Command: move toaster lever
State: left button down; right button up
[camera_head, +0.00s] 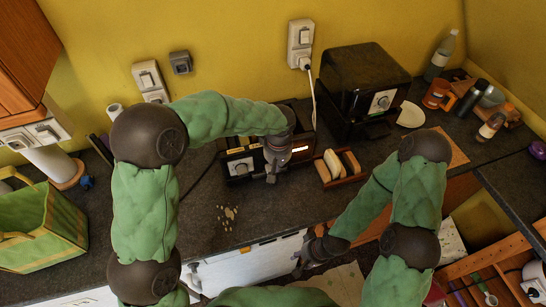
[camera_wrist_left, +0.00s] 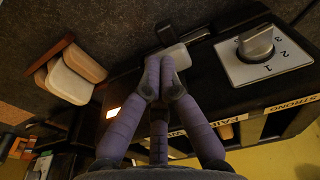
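The dark toaster (camera_head: 240,168) stands on the counter, partly hidden behind my left arm. In the left wrist view, its white dial plate (camera_wrist_left: 265,58) with a grey knob is at the upper right. The toaster lever (camera_wrist_left: 175,56) is a light grey tab left of the dial. My left gripper (camera_head: 271,179) is at the toaster's front. Its purple fingers (camera_wrist_left: 158,70) are together, with tips right by the lever; I cannot tell whether they touch it. My right gripper (camera_head: 298,265) hangs low by the counter's front edge, away from the toaster; its fingers are too small to read.
A wooden holder with bread slices (camera_head: 340,165) stands right of the toaster. A black oven (camera_head: 362,85) is behind it, with a white plate (camera_head: 411,115) beside it. Crumbs (camera_head: 228,215) lie on the counter in front. A green bag (camera_head: 40,230) is at the left.

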pick_arm(q)
notch_tip(320, 180, up, 11)
jog(key=s, duration=0.1)
jog(key=shift+d+f, duration=0.2)
dwell(0.5)
